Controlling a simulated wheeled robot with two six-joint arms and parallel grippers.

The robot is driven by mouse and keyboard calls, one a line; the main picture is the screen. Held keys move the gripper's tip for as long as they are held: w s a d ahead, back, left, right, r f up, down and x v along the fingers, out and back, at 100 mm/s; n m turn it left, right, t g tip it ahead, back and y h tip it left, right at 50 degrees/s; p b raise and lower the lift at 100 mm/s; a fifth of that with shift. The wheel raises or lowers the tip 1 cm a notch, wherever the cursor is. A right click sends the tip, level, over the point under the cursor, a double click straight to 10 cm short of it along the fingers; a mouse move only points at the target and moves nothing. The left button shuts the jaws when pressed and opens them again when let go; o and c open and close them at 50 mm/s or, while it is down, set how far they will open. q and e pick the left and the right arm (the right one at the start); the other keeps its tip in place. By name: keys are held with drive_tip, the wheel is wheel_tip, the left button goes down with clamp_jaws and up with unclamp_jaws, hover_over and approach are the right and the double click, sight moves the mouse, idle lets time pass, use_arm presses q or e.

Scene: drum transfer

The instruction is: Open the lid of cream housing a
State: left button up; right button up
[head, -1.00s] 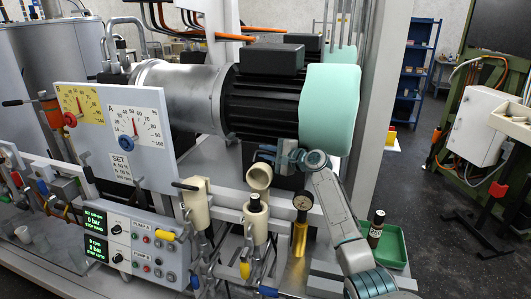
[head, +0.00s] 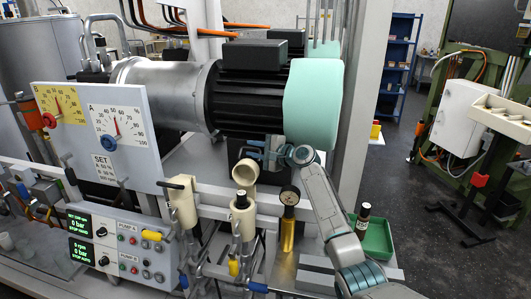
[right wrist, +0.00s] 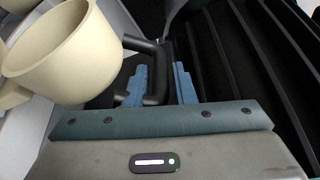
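Two cream housings stand behind the pump panel: the left one (head: 182,205) has a black handle at its top, the right one (head: 242,217) has its top exposed. A cream cup-shaped lid (head: 245,173) is tipped up above the right housing, its hollow side facing the head camera; it also shows in the right wrist view (right wrist: 65,55). No letter on either housing is readable. My right gripper (head: 255,152) is beside the raised lid. In the right wrist view, its blue fingers (right wrist: 160,85) closely flank the lid's black handle (right wrist: 162,60). My left gripper is out of view.
A motor with a mint-green end cap (head: 314,105) sits just above my right gripper. A brass cylinder with a gauge (head: 288,232) stands close to my right forearm. A gauge board (head: 105,140) and pump panel (head: 120,248) lie left; a green tray (head: 375,240) lies right.

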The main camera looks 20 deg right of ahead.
drive_tip(key=b+v, duration=0.3)
drive_tip(key=v, duration=0.7)
drive_tip(key=shift+f, duration=0.2)
